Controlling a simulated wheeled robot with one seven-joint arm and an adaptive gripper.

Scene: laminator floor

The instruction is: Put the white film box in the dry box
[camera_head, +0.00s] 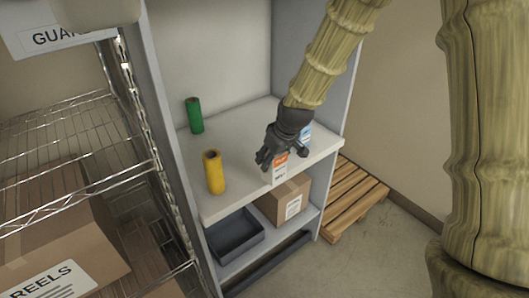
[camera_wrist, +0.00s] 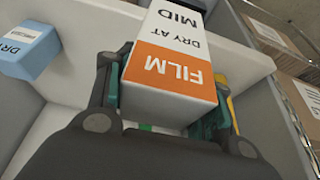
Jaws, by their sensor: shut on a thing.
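The white film box (camera_head: 280,171) has an orange FILM band and the words DRY AT MID. It is at the front edge of the cabinet's upper shelf in the head view; whether it touches the shelf I cannot tell. My gripper (camera_head: 272,157) is shut on it. The wrist view shows the film box (camera_wrist: 168,62) between the two fingers of my gripper (camera_wrist: 168,95). A light blue box (camera_wrist: 30,50) with a white label starting DRY is at the left there, and partly shows behind my gripper in the head view (camera_head: 306,131). I cannot tell which thing is the dry box.
The upper shelf (camera_head: 240,186) also bears a yellow cylinder (camera_head: 214,172) and a green cylinder (camera_head: 194,115). Below are a dark open tray (camera_head: 232,252) and a cardboard box (camera_head: 273,206). A wire rack (camera_head: 75,200) stands left. A wooden pallet (camera_head: 352,198) lies right of the cabinet.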

